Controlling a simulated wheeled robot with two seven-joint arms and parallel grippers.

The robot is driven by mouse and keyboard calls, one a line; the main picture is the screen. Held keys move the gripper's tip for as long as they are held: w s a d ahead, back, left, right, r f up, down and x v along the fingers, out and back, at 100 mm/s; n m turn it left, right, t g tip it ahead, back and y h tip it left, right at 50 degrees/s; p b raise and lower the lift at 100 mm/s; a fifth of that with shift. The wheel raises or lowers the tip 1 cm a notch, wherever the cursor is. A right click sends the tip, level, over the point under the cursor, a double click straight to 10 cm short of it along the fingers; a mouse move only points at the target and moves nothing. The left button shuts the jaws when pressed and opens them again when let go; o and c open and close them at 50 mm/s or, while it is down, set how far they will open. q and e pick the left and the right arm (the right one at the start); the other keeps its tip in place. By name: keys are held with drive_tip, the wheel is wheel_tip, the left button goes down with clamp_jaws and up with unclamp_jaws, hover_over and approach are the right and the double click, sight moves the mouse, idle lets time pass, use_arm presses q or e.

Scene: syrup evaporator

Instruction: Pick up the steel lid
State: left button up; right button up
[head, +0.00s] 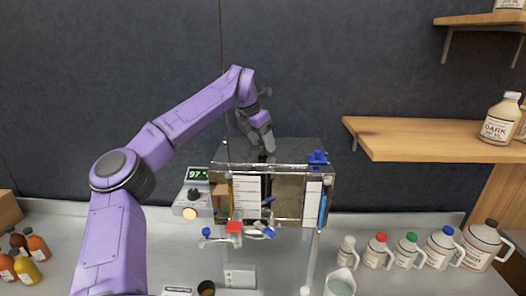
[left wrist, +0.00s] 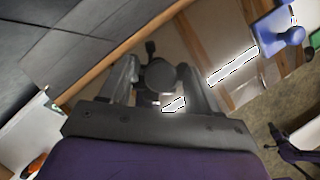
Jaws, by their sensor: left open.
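My left arm reaches over the evaporator pan (head: 262,225), and my left gripper (head: 267,152) points down at its back edge. A flat grey sheet that looks like the steel lid (head: 302,150) lies behind the pan's rim, partly hidden by the gripper. In the left wrist view the left gripper (left wrist: 160,92) is open. A dark round knob-like piece (left wrist: 159,73) shows between its fingers; I cannot tell whether they touch it or whether it belongs to the lid. My right gripper is not in view.
A temperature display (head: 199,174) stands left of the pan, with a red-handled valve (head: 234,227) and blue fittings (head: 318,157) on the pan. Capped jugs (head: 440,248) line the right counter. Syrup bottles (head: 37,246) stand far left. A wooden shelf (head: 430,137) juts out at right.

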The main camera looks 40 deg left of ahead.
use_arm(q)
drive_tip(key=shift+r, duration=0.1)
clamp_jaws()
